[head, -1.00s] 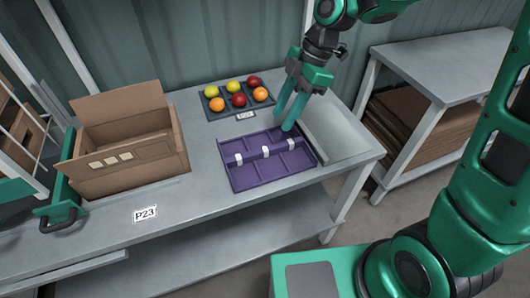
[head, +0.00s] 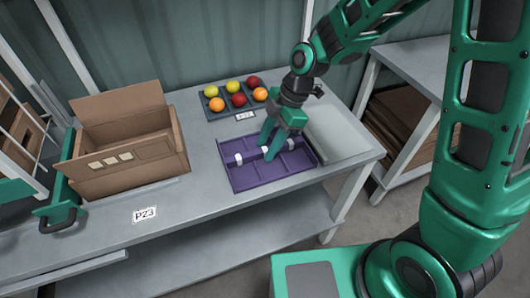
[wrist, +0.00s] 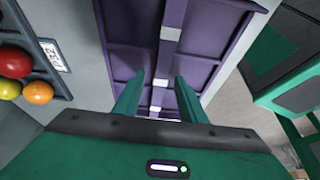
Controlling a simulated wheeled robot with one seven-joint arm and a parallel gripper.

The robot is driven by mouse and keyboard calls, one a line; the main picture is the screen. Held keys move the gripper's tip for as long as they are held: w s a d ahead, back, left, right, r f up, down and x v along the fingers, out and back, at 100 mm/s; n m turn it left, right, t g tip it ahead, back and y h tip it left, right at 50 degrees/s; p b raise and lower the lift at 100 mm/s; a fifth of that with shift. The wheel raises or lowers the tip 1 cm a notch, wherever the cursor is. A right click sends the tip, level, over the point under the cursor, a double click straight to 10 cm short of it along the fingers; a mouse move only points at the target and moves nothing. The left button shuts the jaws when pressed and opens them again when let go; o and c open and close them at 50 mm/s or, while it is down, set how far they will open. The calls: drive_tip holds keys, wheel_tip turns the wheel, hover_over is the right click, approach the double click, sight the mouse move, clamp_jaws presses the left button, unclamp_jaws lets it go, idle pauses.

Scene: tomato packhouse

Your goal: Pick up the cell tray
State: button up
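The purple cell tray (head: 243,177) lies flat on the grey table, with a middle bar carrying white bands across it. In the wrist view the tray (wrist: 207,35) runs away from me, with its bar between my fingers.
An open cardboard box (head: 130,165) stands at the left of the table (head: 200,215). A dark tray (head: 214,115) of red, yellow and orange tomatoes sits behind the cell tray. A P23 label (head: 145,214) lies near the front edge. A second table (head: 440,65) stands at the right.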

drive_tip(key=shift+f, duration=0.1)
drive_tip(key=shift+c, duration=0.7)
clamp_jaws()
